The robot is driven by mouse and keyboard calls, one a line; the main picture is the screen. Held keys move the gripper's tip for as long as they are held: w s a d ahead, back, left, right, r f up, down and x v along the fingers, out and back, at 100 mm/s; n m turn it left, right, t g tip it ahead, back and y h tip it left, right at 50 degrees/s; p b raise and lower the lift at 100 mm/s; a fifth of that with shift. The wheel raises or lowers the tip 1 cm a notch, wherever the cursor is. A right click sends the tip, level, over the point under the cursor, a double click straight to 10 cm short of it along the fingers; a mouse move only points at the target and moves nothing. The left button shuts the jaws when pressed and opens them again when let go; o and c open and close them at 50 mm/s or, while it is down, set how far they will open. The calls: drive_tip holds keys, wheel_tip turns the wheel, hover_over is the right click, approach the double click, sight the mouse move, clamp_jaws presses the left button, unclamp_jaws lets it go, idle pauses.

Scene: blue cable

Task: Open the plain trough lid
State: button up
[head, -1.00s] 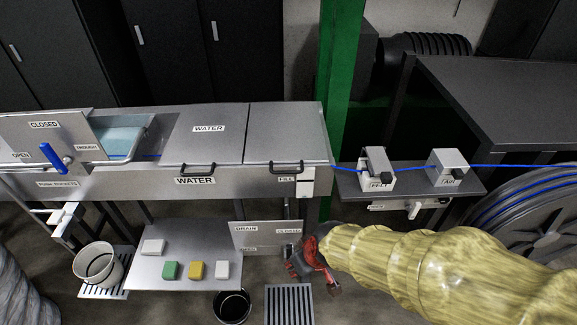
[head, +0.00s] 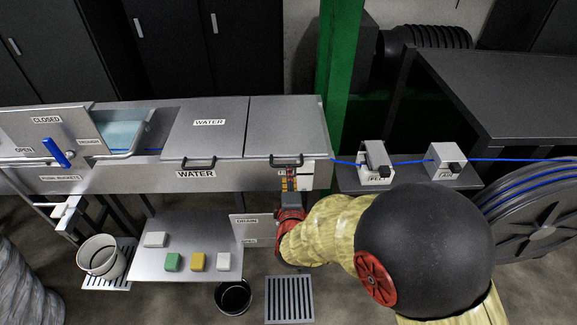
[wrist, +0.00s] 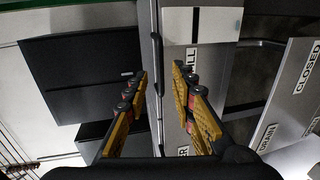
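The plain trough lid (head: 287,125) is a flat grey panel with no label, lying shut at the right end of the trough (head: 130,178). Its dark bar handle (head: 286,160) is on the front edge. The handle also shows in the wrist view (wrist: 157,65), between the lines of my two fingers. My gripper (head: 290,178) is just below the handle, in front of the FILL label. In the wrist view my gripper (wrist: 160,82) is open, with its yellow-padded fingers apart and nothing held. I cannot tell whether a finger touches the handle.
The WATER lid (head: 208,128) lies shut to the left. A green post (head: 338,80) stands close to the right of the trough. A shelf with two grey cable blocks (head: 374,165) and the blue cable (head: 520,159) is farther right. Sponges (head: 198,262) lie below on a shelf.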

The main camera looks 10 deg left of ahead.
drive_tip(key=b+x, duration=0.1)
drive_tip(key=x, duration=0.6)
drive_tip(key=shift+c, duration=0.8)
clamp_jaws()
drive_tip(key=shift+s+f, duration=0.1)
